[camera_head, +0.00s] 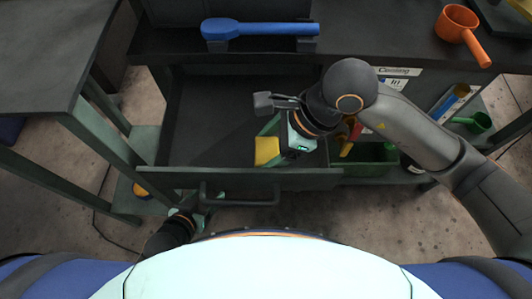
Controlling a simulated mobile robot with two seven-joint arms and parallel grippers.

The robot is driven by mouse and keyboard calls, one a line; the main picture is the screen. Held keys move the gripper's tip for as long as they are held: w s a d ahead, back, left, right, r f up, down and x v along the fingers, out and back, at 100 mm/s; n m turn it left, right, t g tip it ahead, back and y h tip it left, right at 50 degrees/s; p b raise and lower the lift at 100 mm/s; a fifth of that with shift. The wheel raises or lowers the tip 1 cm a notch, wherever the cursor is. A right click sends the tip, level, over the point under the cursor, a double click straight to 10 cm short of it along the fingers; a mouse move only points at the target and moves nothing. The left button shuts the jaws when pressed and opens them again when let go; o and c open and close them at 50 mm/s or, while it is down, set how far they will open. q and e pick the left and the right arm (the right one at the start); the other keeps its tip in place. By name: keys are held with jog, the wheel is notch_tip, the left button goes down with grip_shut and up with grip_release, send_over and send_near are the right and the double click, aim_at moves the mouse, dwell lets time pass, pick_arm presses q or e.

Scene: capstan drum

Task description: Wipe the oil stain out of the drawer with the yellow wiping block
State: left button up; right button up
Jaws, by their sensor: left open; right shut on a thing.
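The drawer (185,110) is pulled out below the dark worktop, its inside dark grey. The yellow wiping block (266,151) is inside its front right part. My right gripper (279,143) reaches into the drawer from the right and is shut on the block. I cannot tell whether the block touches the floor. A darker patch (225,143) lies left of the block; whether it is oil stain or shadow is unclear. My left gripper (200,216) is open, low in front of the drawer, beside the left end of the drawer handle (240,203).
A blue long-handled tool (262,28) lies on the worktop behind the drawer. An orange dipper (458,24) is at the back right. A green bin (370,160) and a green scoop (477,122) are on the right. A grey table (50,50) stands at left.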

aim_at(258, 126)
jog(key=shift+w+f+b, duration=0.1)
jog(key=shift+w+b, duration=0.6)
jog(key=shift+w, duration=1.3)
jog(key=shift+w+b, duration=0.9)
jog(key=shift+w, duration=0.85)
jog(key=shift+d+f+b, duration=0.3)
jog(key=shift+d+b, duration=0.1)
jog(key=shift+d, duration=0.2)
jog(key=shift+s+d+b, duration=0.1)
jog(key=shift+s+b, duration=0.2)
jog(key=shift+s, duration=1.55)
jog(key=shift+s+r+b, duration=0.15)
jog(key=shift+s+b, duration=0.2)
jog(key=shift+s, duration=1.35)
jog(key=shift+s+b, duration=0.5)
jog(key=shift+s, duration=1.15)
jog(key=shift+w+b, duration=0.75)
jog(key=shift+b, duration=0.1)
jog(key=shift+w, duration=0.5)
jog(key=shift+w+r+b, duration=0.15)
jog(key=shift+w+b, duration=0.2)
jog(key=shift+w, duration=0.75)
jog(key=shift+w+r+b, duration=0.15)
jog(key=shift+w+b, duration=0.15)
jog(key=shift+w, duration=0.75)
jog(key=shift+w+f+b, duration=0.15)
jog(key=shift+w+b, duration=0.5)
jog(key=shift+w, duration=1.1)
